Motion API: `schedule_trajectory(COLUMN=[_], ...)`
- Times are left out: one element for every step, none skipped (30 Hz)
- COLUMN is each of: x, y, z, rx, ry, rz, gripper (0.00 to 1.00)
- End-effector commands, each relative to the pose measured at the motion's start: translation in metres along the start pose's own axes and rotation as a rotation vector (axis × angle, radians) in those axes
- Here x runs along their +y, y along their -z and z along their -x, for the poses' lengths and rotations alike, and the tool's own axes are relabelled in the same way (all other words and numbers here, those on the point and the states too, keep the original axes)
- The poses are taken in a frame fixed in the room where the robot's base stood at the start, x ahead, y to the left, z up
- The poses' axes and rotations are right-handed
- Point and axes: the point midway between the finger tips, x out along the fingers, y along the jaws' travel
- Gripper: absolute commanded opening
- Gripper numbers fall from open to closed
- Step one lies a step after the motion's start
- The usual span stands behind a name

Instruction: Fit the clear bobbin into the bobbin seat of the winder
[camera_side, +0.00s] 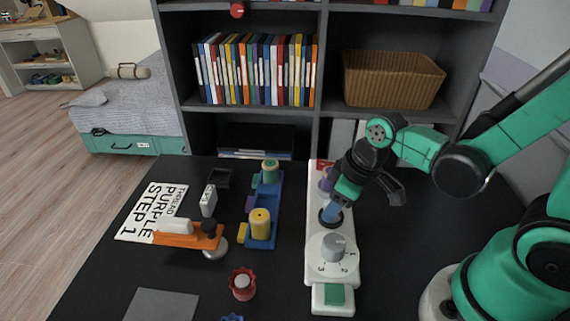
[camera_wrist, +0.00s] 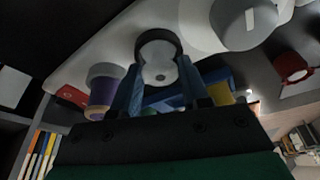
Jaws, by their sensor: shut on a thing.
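The white winder (camera_side: 318,250) stands upright on the black table, with a grey numbered dial (camera_side: 334,247) and a green button (camera_side: 335,295) toward its front. Its dark round bobbin seat (camera_side: 328,218) lies behind the dial. My gripper (camera_side: 334,208) points down at the seat. In the wrist view my gripper (camera_wrist: 158,88) is shut on the clear bobbin (camera_wrist: 160,74), pale between the two blue fingers. The seat's dark ring (camera_wrist: 158,36) shows right by the bobbin. I cannot tell whether the bobbin is inside the seat or just above it. The fingers hide it in the side view.
A purple spool (camera_wrist: 104,88) stands on the winder behind the seat. Left are a blue stand (camera_side: 264,205) with spools, an orange tool (camera_side: 186,240), a printed card (camera_side: 140,222), a red knob (camera_side: 242,284) and a grey mat (camera_side: 160,305). Shelves close the back.

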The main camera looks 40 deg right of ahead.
Motion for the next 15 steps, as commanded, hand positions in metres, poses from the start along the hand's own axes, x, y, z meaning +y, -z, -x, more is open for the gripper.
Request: schedule_trajectory(x=[0.0000, 0.0000, 0.0001, 0.0001, 0.0001, 0.0001, 0.0001, 0.0001, 0.0001, 0.0001, 0.0001, 0.0001, 0.0001, 0.0001, 0.0001], y=[0.0000, 0.0000, -0.0003, -0.0005, -0.0007, -0.0007, -0.0007, -0.0008, -0.0008, -0.0007, -0.0008, -0.0007, -0.0008, -0.0007, -0.0007], z=[0.0000, -0.0003, -0.0014, -0.0024, -0.0033, -0.0032, -0.0031, -0.0030, -0.0030, -0.0030, -0.0030, -0.0030, -0.0030, -0.0030, -0.0029], rx=[0.000, 0.000, 0.000, 0.000, 0.000, 0.000, 0.000, 0.000, 0.000, 0.000, 0.000, 0.000, 0.000, 0.000, 0.000], ry=[0.000, 0.000, 0.000, 0.000, 0.000, 0.000, 0.000, 0.000, 0.000, 0.000, 0.000, 0.000, 0.000, 0.000, 0.000], rz=[0.000, 0.000, 0.000, 0.000, 0.000, 0.000, 0.000, 0.000, 0.000, 0.000, 0.000, 0.000, 0.000, 0.000, 0.000], gripper=[0.00, 0.00, 0.00, 0.00, 0.00, 0.48, 0.57, 0.65, 0.71, 0.71, 0.71, 0.71, 0.71, 0.71, 0.71])
